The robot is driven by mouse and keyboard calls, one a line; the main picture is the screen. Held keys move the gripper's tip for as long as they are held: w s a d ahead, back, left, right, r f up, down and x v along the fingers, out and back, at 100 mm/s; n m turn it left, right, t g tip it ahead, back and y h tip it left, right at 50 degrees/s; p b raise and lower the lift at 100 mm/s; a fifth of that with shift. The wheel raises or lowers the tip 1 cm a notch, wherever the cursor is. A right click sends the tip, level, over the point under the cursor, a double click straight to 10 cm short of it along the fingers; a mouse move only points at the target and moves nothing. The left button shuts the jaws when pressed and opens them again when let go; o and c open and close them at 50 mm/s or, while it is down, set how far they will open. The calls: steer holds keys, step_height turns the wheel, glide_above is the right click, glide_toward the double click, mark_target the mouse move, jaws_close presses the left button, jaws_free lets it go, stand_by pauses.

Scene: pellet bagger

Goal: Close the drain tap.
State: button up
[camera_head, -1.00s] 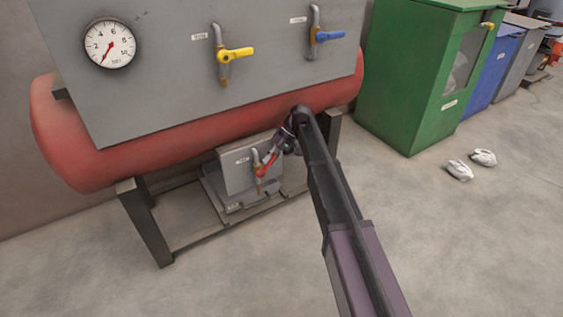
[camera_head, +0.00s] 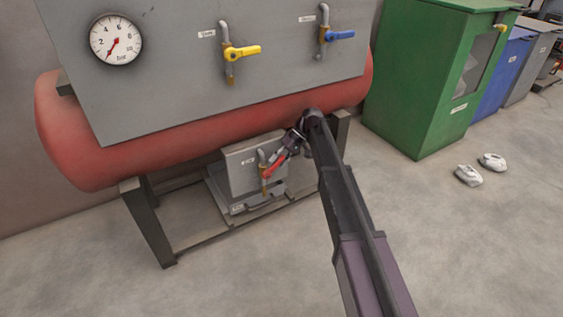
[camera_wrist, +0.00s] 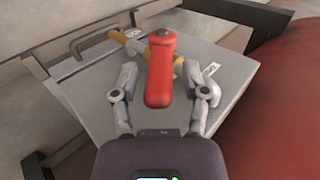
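The drain tap has a red lever handle (camera_head: 275,165) on a small brass valve with a grey pipe, mounted on a low grey panel (camera_head: 240,170) under the red tank. In the wrist view the red handle (camera_wrist: 160,70) points toward me, with the brass body (camera_wrist: 128,40) behind it. My gripper (camera_wrist: 168,75) is open, with one finger on each side of the handle. A gap shows between the handle and each finger. In the head view my gripper (camera_head: 290,143) is at the handle's upper right end, partly hidden by my arm.
The red tank (camera_head: 85,150) lies above the tap on dark legs (camera_head: 147,222). A panel above carries a gauge (camera_head: 116,39), a yellow-handled tap (camera_head: 243,52) and a blue-handled tap (camera_head: 338,36). A green cabinet (camera_head: 420,90) and white crumpled items (camera_head: 469,176) are at right. The front floor is clear.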

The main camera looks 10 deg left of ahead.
steer(key=shift+c, duration=0.2)
steer(key=shift+s, duration=0.15)
steer(key=c, duration=0.7)
steer(key=shift+s+d+r+p, duration=0.1)
steer(key=shift+d+r+p, duration=0.1)
steer(key=shift+p, duration=0.1)
jaws_close()
step_height(320, 180, up, 12)
steer(key=n+t+h+p, duration=0.5)
steer(key=n+h+p, duration=0.1)
steer(key=n+p, duration=1.05)
glide_above(278, 160)
steer(key=shift+a+r+n+t+p, duration=0.3)
steer(key=shift+a+r+n+p, duration=0.1)
steer(key=shift+n+p, duration=0.35)
